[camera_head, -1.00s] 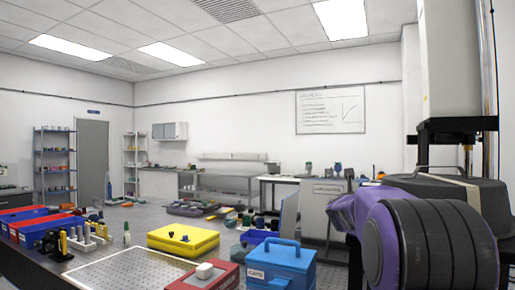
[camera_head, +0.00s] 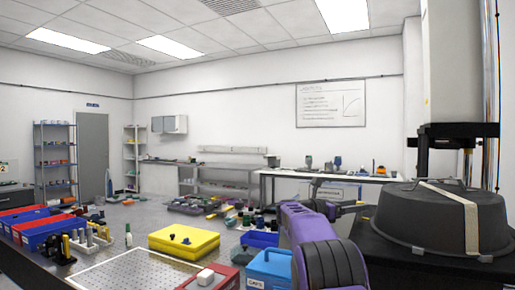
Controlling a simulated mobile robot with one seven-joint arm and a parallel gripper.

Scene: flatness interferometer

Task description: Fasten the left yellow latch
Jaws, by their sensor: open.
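A dark round cover (camera_head: 425,215) with a cream strap (camera_head: 450,215) over it sits on a black base at the right, below a tall grey column (camera_head: 460,60). I cannot make out a yellow latch on it with certainty. My purple and dark arm rises from the bottom centre, left of the cover. My gripper (camera_head: 362,209) is small at the arm's far end, open, pointing right towards the cover's left side. The fingers are too small to see in detail. I see nothing between them.
A yellow case (camera_head: 184,241) lies on the bench left of my arm. A blue box (camera_head: 266,268) and a red box (camera_head: 207,279) stand in front. A perforated plate (camera_head: 130,272) is bare. Blue and red bins (camera_head: 45,232) stand at the far left.

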